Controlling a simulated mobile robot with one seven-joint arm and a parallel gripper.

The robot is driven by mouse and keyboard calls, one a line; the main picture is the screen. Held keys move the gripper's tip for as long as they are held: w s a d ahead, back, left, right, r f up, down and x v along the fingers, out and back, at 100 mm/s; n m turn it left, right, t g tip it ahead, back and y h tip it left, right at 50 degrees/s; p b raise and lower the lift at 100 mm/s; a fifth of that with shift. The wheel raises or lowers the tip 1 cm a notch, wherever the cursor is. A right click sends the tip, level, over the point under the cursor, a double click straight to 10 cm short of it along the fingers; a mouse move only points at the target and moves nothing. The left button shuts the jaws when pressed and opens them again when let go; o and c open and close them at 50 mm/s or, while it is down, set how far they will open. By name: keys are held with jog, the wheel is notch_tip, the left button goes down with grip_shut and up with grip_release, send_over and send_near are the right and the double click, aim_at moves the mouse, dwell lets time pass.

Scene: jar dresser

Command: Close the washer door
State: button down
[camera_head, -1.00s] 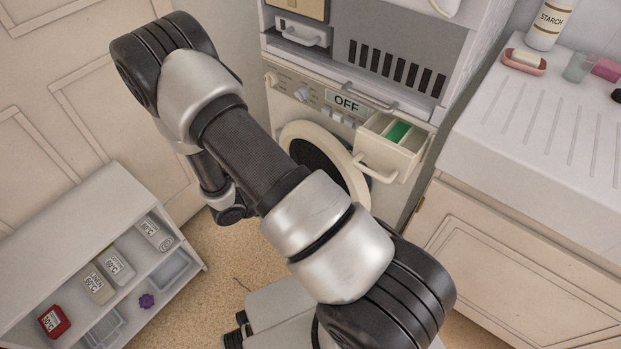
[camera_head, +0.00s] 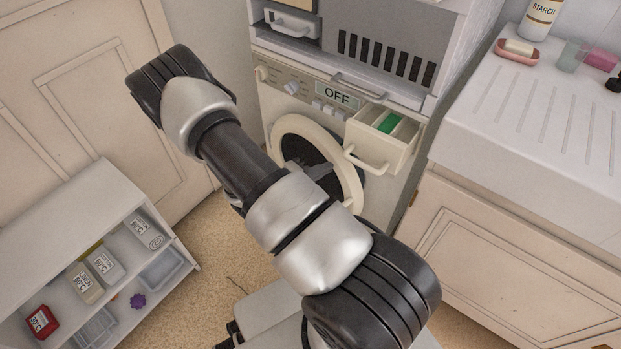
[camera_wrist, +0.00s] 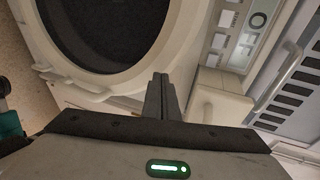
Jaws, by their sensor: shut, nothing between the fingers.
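The washer (camera_head: 262,98) stands at the middle back, its panel reading OFF. Its round cream door (camera_head: 290,123) with a dark centre shows behind my arm. A dark gap along the ring's right side suggests it stands slightly ajar, but the arm hides part of it. In the wrist view the door ring (camera_wrist: 100,83) fills the upper left. My gripper (camera_wrist: 161,82) has its fingers together and empty, with the tips over the ring's rim in that view. I cannot tell if they touch it.
A detergent drawer (camera_head: 371,147) with a green inside sticks out at the washer's upper right, near the door. A low shelf (camera_head: 75,215) with several containers stands at left. A sink counter (camera_head: 520,130) stands at right. Speckled floor (camera_head: 205,262) is open between shelf and washer.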

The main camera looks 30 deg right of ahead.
jog(key=shift+w+d, duration=0.2)
jog(key=shift+d, duration=0.6)
jog(key=d, duration=0.6)
jog(key=shift+w+d, duration=0.15)
jog(key=shift+w, duration=0.2)
jog(key=shift+w+d+r, duration=0.1)
jog(key=shift+d+r, duration=0.05)
jog(key=shift+d, duration=0.3)
jog(key=s+f+p+v, duration=0.1)
jog(key=s+p+v, duration=0.1)
jog(key=v, duration=1.2)
jog(key=shift+s+f+p, duration=0.2)
jog(key=shift+p, duration=0.5)
